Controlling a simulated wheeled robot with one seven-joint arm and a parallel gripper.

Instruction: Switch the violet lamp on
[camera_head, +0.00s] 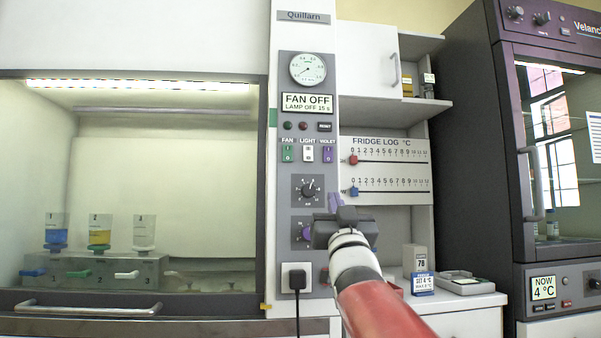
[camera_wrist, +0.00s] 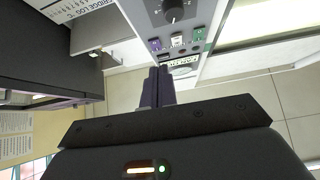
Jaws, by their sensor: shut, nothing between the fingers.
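The violet switch (camera_head: 327,153) is a small violet rocker under the label VIOLET on the grey control panel (camera_head: 297,222), at the right end of a row of rockers. It also shows in the wrist view (camera_wrist: 155,44), beyond my fingertips. The display (camera_head: 307,103) reads FAN OFF and LAMP OFF 15 s. My gripper (camera_head: 334,203) is shut and empty. In the head view its fingers point up, below the violet switch, near the panel's right edge. In the wrist view the shut fingers (camera_wrist: 157,75) appear apart from the switch.
A green FAN rocker (camera_head: 288,153) and white LIGHT rocker (camera_head: 308,153) sit left of the violet one. A black dial (camera_head: 309,189) is below them. The fridge log board (camera_head: 390,165) with sliders stands right.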

